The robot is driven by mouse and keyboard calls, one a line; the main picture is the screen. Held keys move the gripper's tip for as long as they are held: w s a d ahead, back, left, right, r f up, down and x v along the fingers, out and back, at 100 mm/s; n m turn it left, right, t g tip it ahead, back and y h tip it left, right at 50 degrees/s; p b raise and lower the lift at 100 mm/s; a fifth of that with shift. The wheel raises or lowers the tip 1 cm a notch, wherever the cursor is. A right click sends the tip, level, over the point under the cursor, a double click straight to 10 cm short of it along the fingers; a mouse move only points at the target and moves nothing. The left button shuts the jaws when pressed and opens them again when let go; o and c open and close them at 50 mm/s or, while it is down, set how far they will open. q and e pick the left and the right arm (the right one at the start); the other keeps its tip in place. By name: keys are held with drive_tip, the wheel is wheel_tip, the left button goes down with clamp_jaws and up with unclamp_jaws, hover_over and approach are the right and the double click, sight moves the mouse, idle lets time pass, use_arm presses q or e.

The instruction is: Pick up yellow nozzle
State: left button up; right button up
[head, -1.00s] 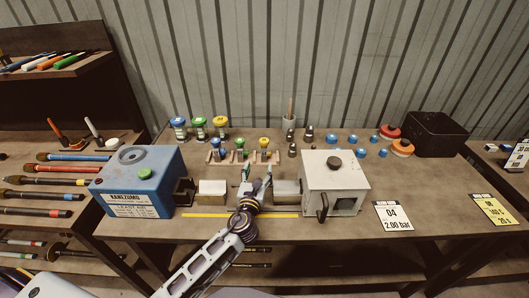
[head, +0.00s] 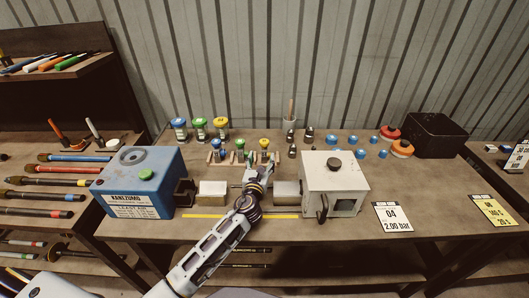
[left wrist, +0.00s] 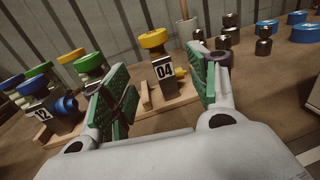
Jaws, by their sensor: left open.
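The yellow nozzle (head: 264,143) stands upright on the right part of a small wooden rack (head: 272,157) at the middle of the bench. My left gripper (head: 259,168) is at the front of the rack, just short of the nozzle. Its green-padded fingers (left wrist: 165,75) are open, and in the left wrist view the nozzle appears between them, with no visible contact. My right gripper is not in view.
A green nozzle (head: 239,143) and a blue nozzle (head: 215,144) stand left of the yellow one. Jars (head: 200,129) stand behind. A blue machine (head: 137,182) and a white box (head: 335,183) flank my arm. Dark metal fittings (head: 309,135) stand to the right.

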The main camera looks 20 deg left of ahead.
sight(264, 148)
use_arm(q)
drive_tip(key=shift+w+a, duration=0.15)
drive_tip(key=shift+w, duration=1)
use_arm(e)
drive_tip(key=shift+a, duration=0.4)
use_arm(q)
drive_tip(key=shift+w+r, duration=0.15)
drive_tip(key=shift+w, duration=0.3)
drive_tip(key=w, duration=0.3)
drive_tip(key=shift+w+a+r, duration=0.1)
drive_tip(key=shift+a+r, duration=0.15)
drive_tip(key=shift+w, duration=0.45)
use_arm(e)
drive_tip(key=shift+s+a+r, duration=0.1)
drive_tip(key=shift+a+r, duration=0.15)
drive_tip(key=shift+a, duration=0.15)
